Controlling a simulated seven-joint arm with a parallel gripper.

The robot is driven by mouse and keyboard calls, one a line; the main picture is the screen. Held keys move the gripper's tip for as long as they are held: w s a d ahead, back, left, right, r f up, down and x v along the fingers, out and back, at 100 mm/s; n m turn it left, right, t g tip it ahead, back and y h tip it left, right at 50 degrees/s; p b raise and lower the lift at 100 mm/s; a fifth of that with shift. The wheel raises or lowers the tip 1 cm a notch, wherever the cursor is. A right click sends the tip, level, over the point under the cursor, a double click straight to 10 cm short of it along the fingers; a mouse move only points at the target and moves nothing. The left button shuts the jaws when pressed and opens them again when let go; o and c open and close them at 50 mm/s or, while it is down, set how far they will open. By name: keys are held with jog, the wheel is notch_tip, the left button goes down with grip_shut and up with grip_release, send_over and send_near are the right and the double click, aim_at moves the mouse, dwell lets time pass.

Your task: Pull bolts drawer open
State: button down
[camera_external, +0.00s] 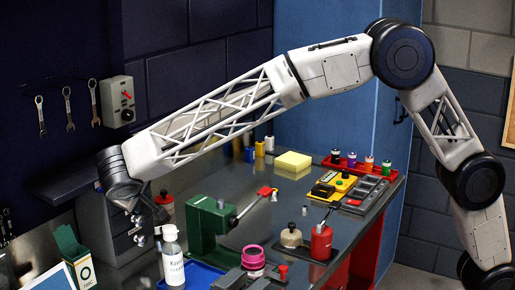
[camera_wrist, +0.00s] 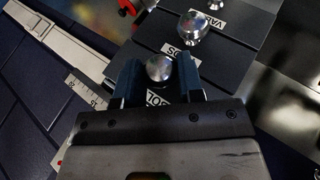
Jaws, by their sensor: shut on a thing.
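The grey drawer unit (camera_external: 92,222) stands at the left end of the bench, against the wall. In the wrist view, my gripper (camera_wrist: 161,75) has its two blue fingers on either side of a round silver knob (camera_wrist: 159,67) and is shut on it. The label by this knob is partly covered by the fingers; only letters such as "OL" show. In the external view, my gripper (camera_external: 150,214) is at the front of the drawer unit, where the fingers are small and dark. I cannot tell how far the held drawer stands out.
Another silver knob (camera_wrist: 194,25) with a "VAL..." label sits on the neighbouring drawer front. A green box (camera_external: 74,250) stands in front of the drawers.

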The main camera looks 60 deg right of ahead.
jog(key=s, duration=0.7)
dwell(0.3)
jog(key=c, duration=0.7)
grip_release()
jog(key=shift+c, duration=0.2)
jog(key=v, duration=0.8)
jog(key=shift+w, duration=0.1)
